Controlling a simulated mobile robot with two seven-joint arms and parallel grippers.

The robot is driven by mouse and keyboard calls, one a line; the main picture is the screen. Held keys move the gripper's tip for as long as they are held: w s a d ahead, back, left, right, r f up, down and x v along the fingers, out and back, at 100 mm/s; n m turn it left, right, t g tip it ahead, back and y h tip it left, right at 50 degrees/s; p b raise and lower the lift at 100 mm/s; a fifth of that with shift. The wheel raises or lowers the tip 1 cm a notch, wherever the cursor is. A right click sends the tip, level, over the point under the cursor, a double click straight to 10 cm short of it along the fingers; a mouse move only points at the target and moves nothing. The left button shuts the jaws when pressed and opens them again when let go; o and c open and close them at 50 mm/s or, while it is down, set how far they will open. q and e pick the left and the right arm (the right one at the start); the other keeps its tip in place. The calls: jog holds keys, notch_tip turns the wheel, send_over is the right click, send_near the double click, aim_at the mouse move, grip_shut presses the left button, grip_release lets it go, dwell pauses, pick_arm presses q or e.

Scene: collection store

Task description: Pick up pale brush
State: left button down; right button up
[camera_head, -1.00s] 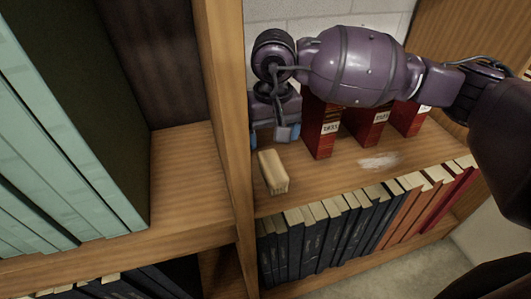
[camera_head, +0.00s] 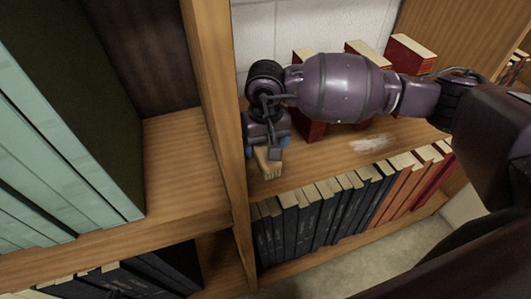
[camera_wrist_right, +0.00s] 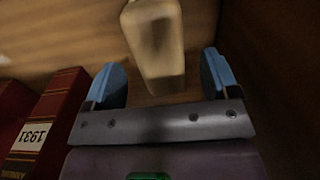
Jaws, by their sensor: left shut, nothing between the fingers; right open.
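The pale brush (camera_head: 267,163) lies on the wooden shelf (camera_head: 330,158), close to the upright divider. Its far part is hidden under my right gripper in the head view. My right gripper (camera_head: 266,148) is above the brush and open, with one blue finger on each side of it. In the right wrist view the brush (camera_wrist_right: 155,42) lies ahead of and partly between the open blue fingers (camera_wrist_right: 162,82), with a gap on both sides. My left gripper is not in view.
The upright divider (camera_head: 217,110) stands just left of the brush. Red books (camera_head: 410,55) stand behind my right arm; one red book (camera_wrist_right: 48,118) is left of the gripper in the wrist view. A whitish patch (camera_head: 370,143) marks the shelf. Dark books (camera_head: 300,225) fill the shelf below.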

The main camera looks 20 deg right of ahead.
aim_at(265, 149)
jog(key=shift+f, duration=1)
jog(key=c, duration=1)
jog(key=shift+c, duration=0.2)
jog(key=shift+r, duration=0.1)
notch_tip(265, 149, up, 20)
jog(key=b, duration=0.1)
